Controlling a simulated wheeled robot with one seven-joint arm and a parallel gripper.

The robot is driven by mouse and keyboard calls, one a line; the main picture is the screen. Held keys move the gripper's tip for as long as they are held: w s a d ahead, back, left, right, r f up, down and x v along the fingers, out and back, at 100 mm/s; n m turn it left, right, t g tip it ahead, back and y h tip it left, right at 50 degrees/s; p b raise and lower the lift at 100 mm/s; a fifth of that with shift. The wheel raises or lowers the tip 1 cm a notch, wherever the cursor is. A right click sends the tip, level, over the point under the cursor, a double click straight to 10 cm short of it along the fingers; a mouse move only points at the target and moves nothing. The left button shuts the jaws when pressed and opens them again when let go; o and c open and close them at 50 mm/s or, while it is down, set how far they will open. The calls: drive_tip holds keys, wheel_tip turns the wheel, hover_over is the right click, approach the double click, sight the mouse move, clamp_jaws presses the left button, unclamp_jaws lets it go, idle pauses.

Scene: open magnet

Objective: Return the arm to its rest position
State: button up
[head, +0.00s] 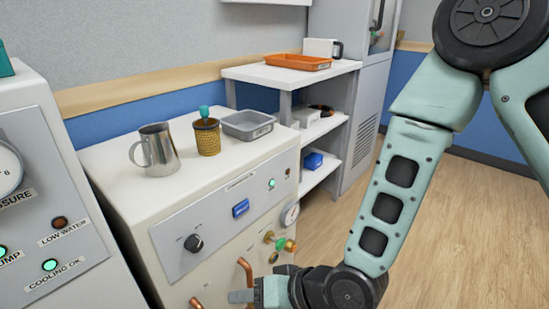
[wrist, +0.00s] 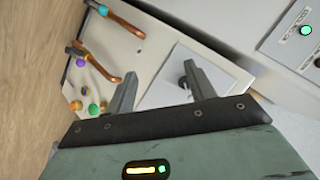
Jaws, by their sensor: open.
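My arm (head: 395,200) reaches down from the upper right of the head view, its wrist bent low in front of the white cabinet. My gripper (head: 240,297) is at the bottom edge of the head view, partly cut off. In the wrist view my gripper (wrist: 162,88) has its two fingers spread with nothing held between them. A black knob (wrist: 184,82) on the cabinet's grey panel shows behind the gap. I cannot tell whether a fingertip touches the cabinet front.
The white cabinet (head: 105,168) carries a metal pitcher (head: 160,150), a patterned cup (head: 207,138) and a grey tray (head: 248,124). Copper pipes (head: 246,272) and a gauge (head: 290,214) stick out of its front. A shelf unit (head: 345,67) stands behind. Wooden floor (head: 465,225) is clear at right.

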drive_tip(key=s+d+r+n+g+h, duration=0.2)
drive_tip(key=s+d+r+h, duration=0.3)
drive_tip(key=d+r, duration=0.3)
drive_tip(key=s+d+r+n+g+h, duration=0.1)
drive_tip(key=s+d+r+n+h, duration=0.35)
drive_tip(key=d, duration=0.45)
wheel_tip(320, 180, up, 27)
drive_tip(key=m+p, duration=0.1)
drive_tip(key=p, duration=2.4)
drive_tip(key=shift+s+d+m+g, duration=0.3)
drive_tip(key=shift+s+d+m, duration=0.05)
drive_tip(key=shift+f, duration=0.1)
